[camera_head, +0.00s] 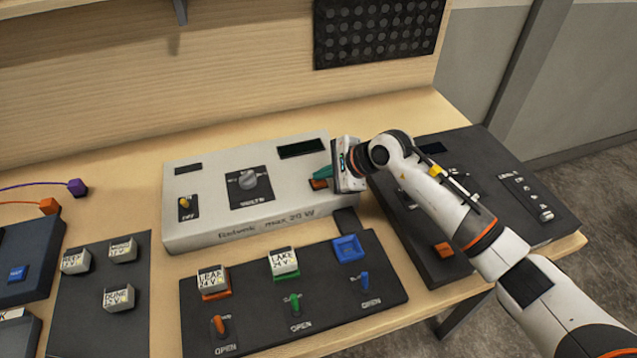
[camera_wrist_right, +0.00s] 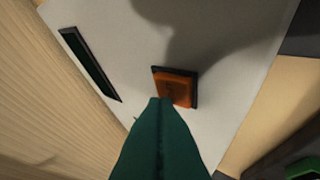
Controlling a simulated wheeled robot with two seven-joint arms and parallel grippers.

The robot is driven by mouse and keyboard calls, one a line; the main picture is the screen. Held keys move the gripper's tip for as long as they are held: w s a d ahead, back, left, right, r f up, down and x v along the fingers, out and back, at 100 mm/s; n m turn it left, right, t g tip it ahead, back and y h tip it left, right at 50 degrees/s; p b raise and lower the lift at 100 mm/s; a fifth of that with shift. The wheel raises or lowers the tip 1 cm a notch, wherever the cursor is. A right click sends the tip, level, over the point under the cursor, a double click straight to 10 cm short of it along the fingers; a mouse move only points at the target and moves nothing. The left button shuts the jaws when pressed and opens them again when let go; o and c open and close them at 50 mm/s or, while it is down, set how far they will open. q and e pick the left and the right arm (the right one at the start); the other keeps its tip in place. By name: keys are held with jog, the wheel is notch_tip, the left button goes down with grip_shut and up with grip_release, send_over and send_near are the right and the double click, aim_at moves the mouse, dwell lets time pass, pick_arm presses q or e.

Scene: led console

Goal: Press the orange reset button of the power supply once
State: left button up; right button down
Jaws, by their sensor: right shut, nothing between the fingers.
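The power supply (camera_head: 212,223) is a light grey box at the middle of the table, with a knob, a yellow toggle switch and a dark display. Its orange reset button (camera_head: 318,184) is on the right part of its top, partly hidden by my right gripper (camera_head: 322,174). In the right wrist view the orange button (camera_wrist_right: 177,91) sits in a dark square frame. The green fingertips (camera_wrist_right: 157,101) of my right gripper are shut and empty, right by the button's near edge in that view. I cannot tell whether they touch it. My left gripper is not in view.
A dark panel (camera_head: 390,297) with coloured sockets, labelled blocks and small levers lies in front of the power supply. Another dark console (camera_head: 480,242) lies under my right arm, with its own orange button (camera_head: 444,249). Labelled blocks stand on a dark panel (camera_head: 85,310) at the left.

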aim_at(324, 184)
jog(key=shift+f+b, duration=0.5)
jog(key=shift+b, duration=0.05)
dwell(0.8)
jog(key=shift+r, duration=0.9)
jog(key=shift+p, duration=0.3)
jog(key=shift+r+p, duration=1)
jog(key=shift+r, duration=1.5)
